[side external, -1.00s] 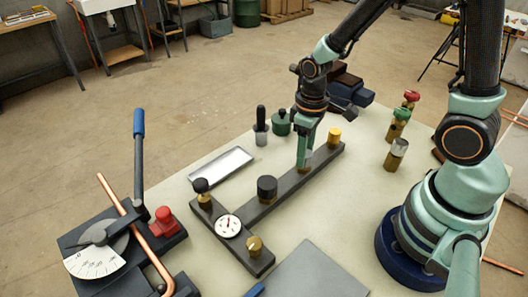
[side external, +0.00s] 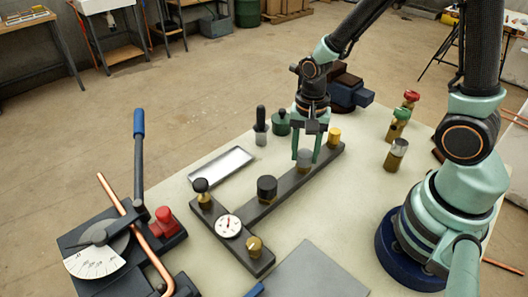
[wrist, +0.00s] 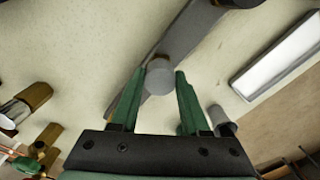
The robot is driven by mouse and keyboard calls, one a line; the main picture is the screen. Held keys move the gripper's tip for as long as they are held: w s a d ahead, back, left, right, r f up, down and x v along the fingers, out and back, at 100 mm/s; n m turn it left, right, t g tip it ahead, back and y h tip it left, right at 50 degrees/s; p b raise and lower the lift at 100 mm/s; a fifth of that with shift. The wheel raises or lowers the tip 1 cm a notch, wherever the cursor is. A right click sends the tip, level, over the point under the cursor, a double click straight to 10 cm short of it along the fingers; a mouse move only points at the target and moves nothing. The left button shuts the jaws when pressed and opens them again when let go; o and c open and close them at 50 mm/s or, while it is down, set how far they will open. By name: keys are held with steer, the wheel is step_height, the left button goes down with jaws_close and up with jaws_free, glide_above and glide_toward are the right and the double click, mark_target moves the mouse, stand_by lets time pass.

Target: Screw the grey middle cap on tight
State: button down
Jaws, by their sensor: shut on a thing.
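The grey middle cap (side external: 304,157) sits at the middle post of the long dark bar (side external: 283,196), between a black cap (side external: 267,188) and a yellow cap (side external: 334,136). My gripper (side external: 305,157) points straight down and is shut on the grey cap, one green finger on each side. In the wrist view, the cap's round top (wrist: 159,78) shows between the fingertips (wrist: 160,72), with the bar (wrist: 178,38) beneath. The cap looks upright. Its thread and its seating on the post are hidden.
A dial gauge (side external: 229,226) and a black-knobbed post (side external: 202,192) stand on the crosspiece. A metal tray (side external: 221,166) lies left. Several valves stand right, including a silver-topped one (side external: 396,154). A pipe bender (side external: 105,245) fills the front left. A grey plate (side external: 311,272) lies in front.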

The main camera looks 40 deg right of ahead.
steer(key=m, duration=0.9)
steer(key=c, duration=0.6)
jaws_free()
